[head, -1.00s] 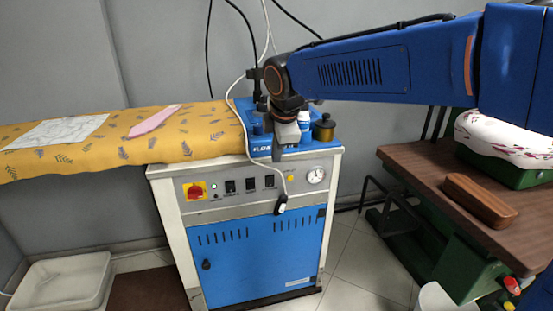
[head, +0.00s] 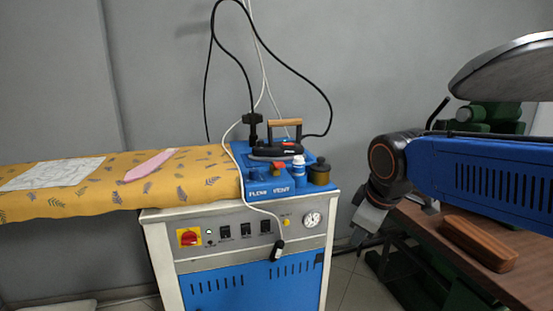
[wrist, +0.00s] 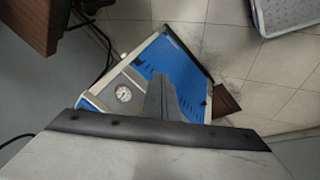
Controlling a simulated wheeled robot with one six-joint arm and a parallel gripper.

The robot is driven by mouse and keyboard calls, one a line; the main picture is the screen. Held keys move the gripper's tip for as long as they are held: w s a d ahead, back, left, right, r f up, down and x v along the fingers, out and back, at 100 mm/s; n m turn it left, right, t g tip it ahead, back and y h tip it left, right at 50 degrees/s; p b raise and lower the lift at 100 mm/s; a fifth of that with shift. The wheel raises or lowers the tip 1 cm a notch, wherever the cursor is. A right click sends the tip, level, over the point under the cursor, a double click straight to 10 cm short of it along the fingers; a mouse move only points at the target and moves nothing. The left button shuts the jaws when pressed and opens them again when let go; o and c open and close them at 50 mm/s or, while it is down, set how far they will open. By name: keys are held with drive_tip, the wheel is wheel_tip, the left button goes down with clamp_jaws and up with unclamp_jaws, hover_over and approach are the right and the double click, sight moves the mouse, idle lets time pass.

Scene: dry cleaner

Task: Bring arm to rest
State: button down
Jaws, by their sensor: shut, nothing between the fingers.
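My blue arm (head: 480,175) reaches in from the right side of the head view. My gripper (head: 366,222) hangs at its end, tilted down, to the right of the ironing station (head: 235,245) and in front of the brown table. It is shut and empty. In the wrist view its grey fingers (wrist: 165,98) show in front of the station's blue cabinet (wrist: 180,65) and pressure gauge.
A black iron (head: 278,148) with a wooden handle, a white bottle (head: 299,172) and a brown jar (head: 319,173) stand on the station's blue top. A yellow ironing board (head: 110,185) extends left. A wooden block (head: 478,243) lies on the brown table (head: 425,225).

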drive_tip(key=s+d+f+m, duration=0.4)
drive_tip(key=s+d+m, duration=0.1)
drive_tip(key=s, duration=0.3)
drive_tip(key=s+d+f+m, duration=0.4)
drive_tip(key=s+f+m, duration=0.1)
drive_tip(key=s, duration=0.3)
drive_tip(key=shift+d+m+h, duration=0.3)
drive_tip(key=shift+d, duration=0.1)
